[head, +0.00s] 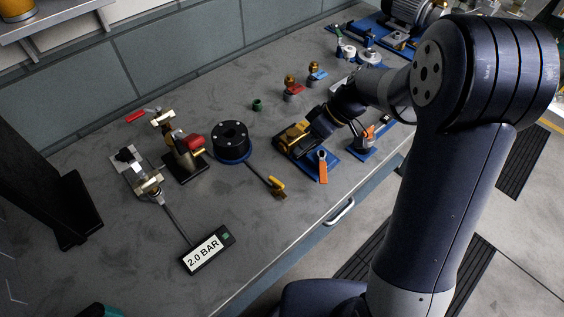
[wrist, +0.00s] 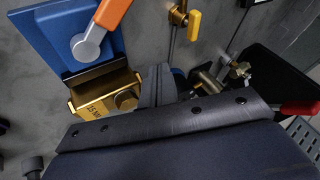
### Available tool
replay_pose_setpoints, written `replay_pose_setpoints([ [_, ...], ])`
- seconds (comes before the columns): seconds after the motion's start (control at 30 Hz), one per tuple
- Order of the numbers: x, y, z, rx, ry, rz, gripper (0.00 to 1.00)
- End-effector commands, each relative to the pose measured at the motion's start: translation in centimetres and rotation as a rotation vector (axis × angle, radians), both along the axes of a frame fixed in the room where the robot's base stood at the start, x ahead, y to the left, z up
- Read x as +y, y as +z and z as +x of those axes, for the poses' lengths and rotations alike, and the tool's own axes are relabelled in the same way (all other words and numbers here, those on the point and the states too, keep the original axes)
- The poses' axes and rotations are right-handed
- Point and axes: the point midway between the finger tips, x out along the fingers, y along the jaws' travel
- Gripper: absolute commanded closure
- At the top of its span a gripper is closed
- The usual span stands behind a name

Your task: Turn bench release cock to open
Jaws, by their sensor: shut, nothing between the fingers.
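A small cock with a yellow handle (head: 276,186) sits at the end of a thin dark line on the bench; I take it for the release cock. It also shows in the wrist view, its yellow handle (wrist: 194,24) beside a brass body. My gripper (wrist: 157,84) is shut and empty, its dark fingers beside a brass block (wrist: 105,98) with partly readable lettering. The yellow-handled cock stands apart from the fingers. In the head view my wrist hangs over the brass block (head: 293,134), and the fingertips are hard to make out.
An orange lever (head: 322,167) stands on a blue plate (wrist: 50,35) near the brass block. A round black flange (head: 230,138), a red-handled valve (head: 190,145) and a "2.0 BAR" display (head: 206,251) are to the left. Bare bench lies towards the front edge.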

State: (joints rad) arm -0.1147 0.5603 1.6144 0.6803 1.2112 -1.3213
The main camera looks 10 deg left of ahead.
Motion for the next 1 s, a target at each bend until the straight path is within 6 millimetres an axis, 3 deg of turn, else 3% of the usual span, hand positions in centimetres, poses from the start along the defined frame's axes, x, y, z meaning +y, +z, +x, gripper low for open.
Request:
replay_pose_setpoints([
  [0.23, 3.0, -4.1, -1.2, 0.006, 0.002, -0.001, 1.0],
  [0.5, 4.7, -3.8, -4.0, 0.001, 0.001, 0.0, 1.0],
  [1.0, 5.0, -4.0, -4.3, 0.0, 0.004, -0.001, 1.0],
])
